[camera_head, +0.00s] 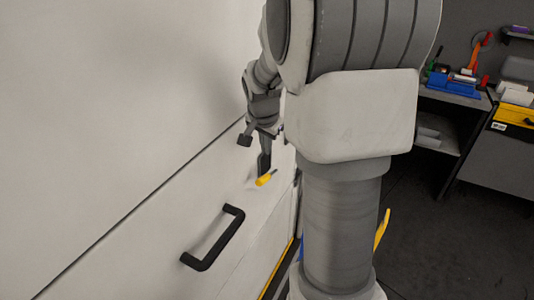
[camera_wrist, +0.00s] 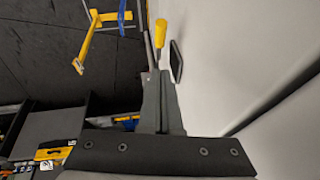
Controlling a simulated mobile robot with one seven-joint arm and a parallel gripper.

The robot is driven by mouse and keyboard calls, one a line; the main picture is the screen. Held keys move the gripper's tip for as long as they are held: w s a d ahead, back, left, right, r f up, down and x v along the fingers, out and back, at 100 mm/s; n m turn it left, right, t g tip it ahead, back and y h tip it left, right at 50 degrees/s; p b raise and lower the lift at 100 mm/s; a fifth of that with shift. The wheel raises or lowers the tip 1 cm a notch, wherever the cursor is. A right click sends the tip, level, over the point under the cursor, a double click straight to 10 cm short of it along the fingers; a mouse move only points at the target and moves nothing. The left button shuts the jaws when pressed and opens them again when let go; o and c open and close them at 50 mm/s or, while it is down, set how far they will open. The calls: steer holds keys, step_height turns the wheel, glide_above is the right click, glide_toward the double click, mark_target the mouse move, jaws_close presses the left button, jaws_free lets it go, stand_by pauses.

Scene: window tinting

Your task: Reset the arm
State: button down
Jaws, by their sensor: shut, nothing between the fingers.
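My gripper (camera_head: 264,168) is at the end of my arm, close to a large white panel surface in the head view. In the wrist view, my gripper (camera_wrist: 156,80) shows its grey fingers drawn together, with nothing held between them. A small yellow piece (camera_head: 265,180) shows just below the fingertips in the head view. A yellow piece (camera_wrist: 161,33) also shows beyond the fingertips in the wrist view. I cannot tell whether the fingers touch it.
A black handle (camera_head: 213,238) is fixed to the white panel (camera_head: 110,110). A dark object (camera_wrist: 176,62) stands out from the white surface in the wrist view. A workbench with a blue tool holder (camera_head: 453,84) is at right.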

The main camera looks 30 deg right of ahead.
steer(key=shift+s+a+r, duration=0.1)
steer(key=shift+s+r, duration=0.05)
steer(key=shift+r, duration=0.2)
steer(key=s+a+r+n+t+y, duration=0.1)
steer(key=s+a+r+n, duration=0.3)
steer(key=s+a, duration=0.5)
steer(key=s+a+r+n+t+y, duration=0.1)
steer(key=s+a+r+n, duration=0.3)
steer(key=s+a+n, duration=0.5)
steer(key=s+a, duration=0.1)
steer(key=s, duration=0.2)
steer(key=shift+s+r+y, duration=0.2)
steer(key=shift+s+y, duration=0.1)
